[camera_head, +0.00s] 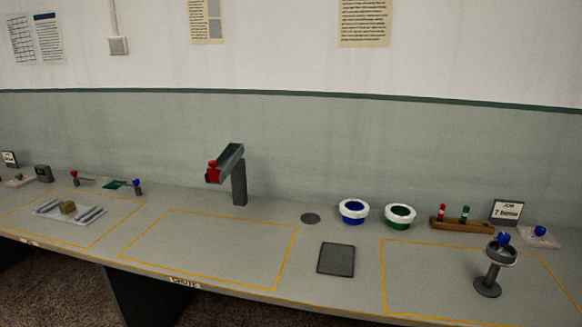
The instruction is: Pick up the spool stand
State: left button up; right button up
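A dark grey stand (492,272) with a round base, a thin post and a ring-shaped top stands upright on the bench at the right, inside a yellow outline. It looks like the spool stand. A small blue piece (504,239) shows at its top; I cannot tell whether it sits on the stand or behind it. Neither of my grippers is in view, and nothing touches the stand.
A chute (239,184) with a red piece (213,171) stands mid-bench. A dark square pad (336,259), blue bowl (353,211), green bowl (400,216) and wooden rack (461,224) lie left of or behind the stand. The middle yellow outline (286,258) encloses clear bench.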

aim_at(486, 286)
jog(key=z, duration=1.35)
